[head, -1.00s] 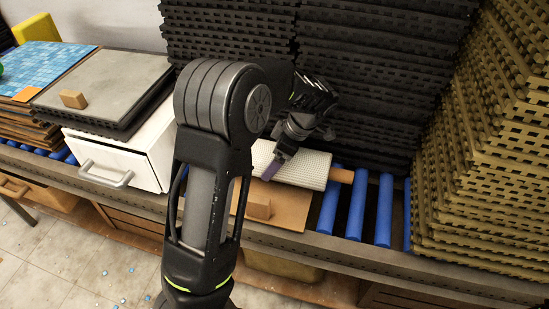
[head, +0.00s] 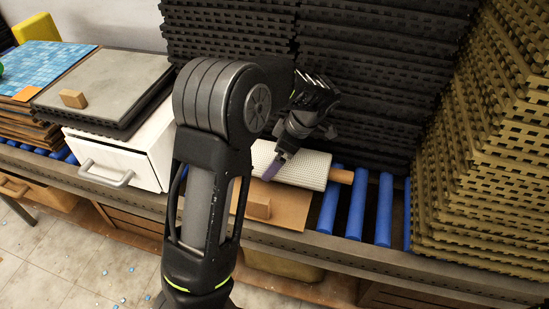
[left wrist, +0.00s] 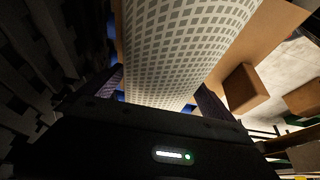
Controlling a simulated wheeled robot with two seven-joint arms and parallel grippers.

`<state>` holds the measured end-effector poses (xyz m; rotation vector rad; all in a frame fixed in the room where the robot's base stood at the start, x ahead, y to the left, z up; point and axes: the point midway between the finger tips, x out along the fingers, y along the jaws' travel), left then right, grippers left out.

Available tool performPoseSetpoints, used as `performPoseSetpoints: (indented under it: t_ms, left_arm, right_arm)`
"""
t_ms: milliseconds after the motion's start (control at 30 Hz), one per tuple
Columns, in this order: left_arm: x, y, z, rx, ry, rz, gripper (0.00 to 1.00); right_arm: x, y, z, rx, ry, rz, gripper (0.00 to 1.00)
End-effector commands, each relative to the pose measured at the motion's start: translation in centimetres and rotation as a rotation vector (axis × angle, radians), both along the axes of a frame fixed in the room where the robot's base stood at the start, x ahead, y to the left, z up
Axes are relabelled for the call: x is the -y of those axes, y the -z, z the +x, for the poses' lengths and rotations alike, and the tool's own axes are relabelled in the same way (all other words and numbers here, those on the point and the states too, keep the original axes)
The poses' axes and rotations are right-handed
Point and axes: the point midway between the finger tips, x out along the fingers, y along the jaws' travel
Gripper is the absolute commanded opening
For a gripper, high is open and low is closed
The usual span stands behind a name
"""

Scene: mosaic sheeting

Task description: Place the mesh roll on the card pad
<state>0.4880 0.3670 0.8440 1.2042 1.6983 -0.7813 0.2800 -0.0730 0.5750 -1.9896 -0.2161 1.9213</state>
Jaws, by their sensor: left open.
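The mesh roll (head: 303,169) is a white gridded cylinder with a wooden core end showing at its right. It lies across the brown card pad (head: 283,212), with its right end near the blue rollers. My left gripper (head: 276,166) is over the roll, with one purple fingertip showing against its near side. In the left wrist view, the roll (left wrist: 180,50) runs between my two open fingers (left wrist: 160,95), and the card pad (left wrist: 280,25) shows behind it. Contact between fingers and roll cannot be told. My right gripper is out of view.
A wooden block (head: 258,206) sits on the pad's front left. A white drawer box (head: 125,150) stands to the left. Dark mats (head: 385,80) are stacked behind, and tan mats (head: 490,170) at right. Blue rollers (head: 357,205) are bare between pad and tan stack.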

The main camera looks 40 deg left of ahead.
Motion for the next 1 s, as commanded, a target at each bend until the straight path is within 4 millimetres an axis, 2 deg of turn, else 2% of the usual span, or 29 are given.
performPoseSetpoints:
  t_ms: [467,533,700,1000]
  left_arm:
    - [3.5,-8.2,1.3,0.004,0.002,-0.002,1.0]
    - [3.9,-9.3,1.4,0.003,0.002,-0.001,1.0]
    - [4.3,-10.2,1.5,0.002,0.001,0.0,1.0]
    - [4.3,-10.2,1.5,0.001,0.0,-0.001,1.0]
  right_arm:
    - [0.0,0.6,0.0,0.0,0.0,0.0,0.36]
    - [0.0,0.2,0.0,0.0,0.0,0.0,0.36]
    - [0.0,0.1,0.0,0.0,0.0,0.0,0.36]
    - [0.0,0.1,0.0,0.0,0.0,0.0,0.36]
